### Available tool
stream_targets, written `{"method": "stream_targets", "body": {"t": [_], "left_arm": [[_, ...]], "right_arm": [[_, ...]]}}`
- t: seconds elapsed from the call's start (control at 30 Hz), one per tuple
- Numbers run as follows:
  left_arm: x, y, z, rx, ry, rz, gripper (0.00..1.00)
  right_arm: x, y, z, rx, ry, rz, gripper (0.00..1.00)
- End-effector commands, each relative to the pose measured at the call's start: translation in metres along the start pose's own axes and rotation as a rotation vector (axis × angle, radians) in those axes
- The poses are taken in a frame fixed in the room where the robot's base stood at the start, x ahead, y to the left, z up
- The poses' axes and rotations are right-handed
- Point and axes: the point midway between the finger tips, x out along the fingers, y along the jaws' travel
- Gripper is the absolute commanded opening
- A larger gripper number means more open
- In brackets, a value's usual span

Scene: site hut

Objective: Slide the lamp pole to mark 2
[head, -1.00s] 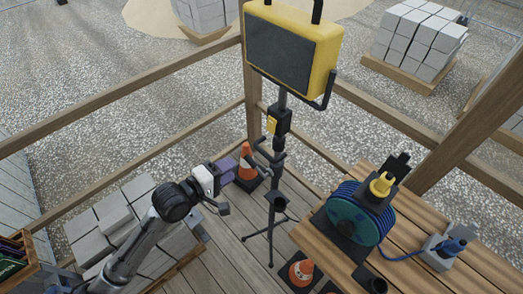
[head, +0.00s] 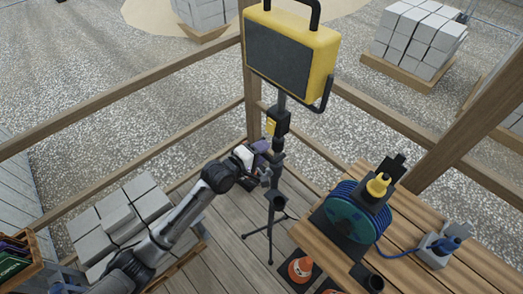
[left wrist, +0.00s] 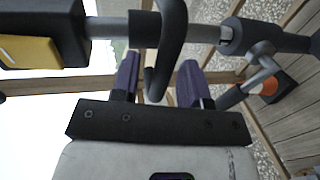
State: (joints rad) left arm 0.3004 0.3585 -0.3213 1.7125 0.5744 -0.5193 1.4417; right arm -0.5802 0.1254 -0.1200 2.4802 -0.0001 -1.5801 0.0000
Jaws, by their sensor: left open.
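The lamp pole (head: 282,103) is a grey and black tripod stand on the plank floor, upright, with a yellow-framed floodlight (head: 291,50) on top. A black box with a yellow panel (head: 276,123) sits partway up it. My left gripper (head: 264,158) is open beside the pole, below this box. In the left wrist view the pole (left wrist: 110,27) crosses the top of the picture. A black curved handle (left wrist: 170,45) comes down between the two purple fingers; I cannot tell whether they touch it. No numbered mark is readable. My right gripper is out of view.
A wooden bench (head: 405,267) at right bears a blue-green cable reel (head: 350,222). An orange cone (head: 301,269) stands near the tripod. Grey blocks (head: 110,222) are stacked at left. Timber rails (head: 120,98) run behind the pole.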

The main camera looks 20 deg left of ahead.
Motion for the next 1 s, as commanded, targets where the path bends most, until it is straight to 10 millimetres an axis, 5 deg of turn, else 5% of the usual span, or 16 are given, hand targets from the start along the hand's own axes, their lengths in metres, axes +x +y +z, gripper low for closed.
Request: {"method": "stream_targets", "body": {"t": [0.3,0.73,1.0], "left_arm": [[0.0016,-0.0004,0.0001,0.0,0.0,-0.001,0.41],[0.0014,-0.0004,0.0,0.0,0.0,-0.001,0.01],[0.0014,-0.0004,0.0,0.0,0.0,-0.001,0.0]], "right_arm": [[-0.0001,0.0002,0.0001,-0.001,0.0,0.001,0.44],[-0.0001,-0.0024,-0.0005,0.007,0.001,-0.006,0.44],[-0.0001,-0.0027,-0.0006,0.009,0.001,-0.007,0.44]]}}
